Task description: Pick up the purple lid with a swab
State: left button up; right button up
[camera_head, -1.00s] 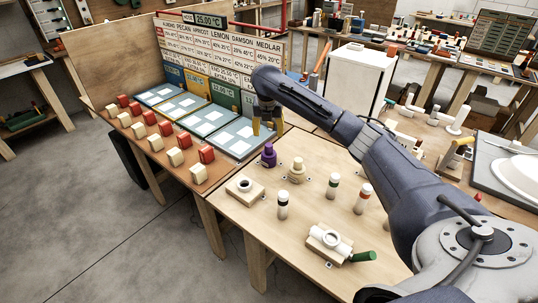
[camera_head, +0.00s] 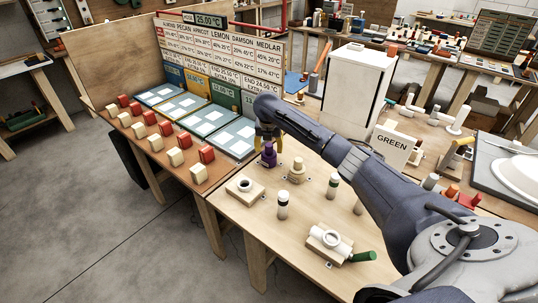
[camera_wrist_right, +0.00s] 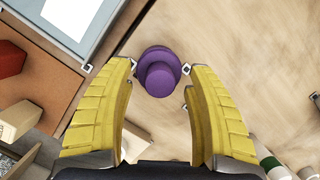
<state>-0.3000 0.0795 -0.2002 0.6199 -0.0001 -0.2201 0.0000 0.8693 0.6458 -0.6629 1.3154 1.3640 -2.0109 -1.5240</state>
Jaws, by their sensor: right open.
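The purple lid (camera_head: 269,156) stands upright on the light wooden table, near its back left edge. In the right wrist view the purple lid (camera_wrist_right: 159,72) shows from above, just beyond and between the fingertips. My right gripper (camera_head: 268,138) is directly above the lid, with its yellow fingers pointing down. In the right wrist view the right gripper (camera_wrist_right: 158,80) is open, with a finger on each side and no clear contact with the lid. I cannot make out a swab on the lid. My left gripper is not in view.
A beige lid-like piece (camera_head: 297,171) stands close right of the purple one. A GREEN sign (camera_head: 393,142) stands behind my arm.

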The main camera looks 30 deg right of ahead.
jog(key=shift+f, duration=0.3)
jog(key=shift+c, duration=0.4)
grip_shut()
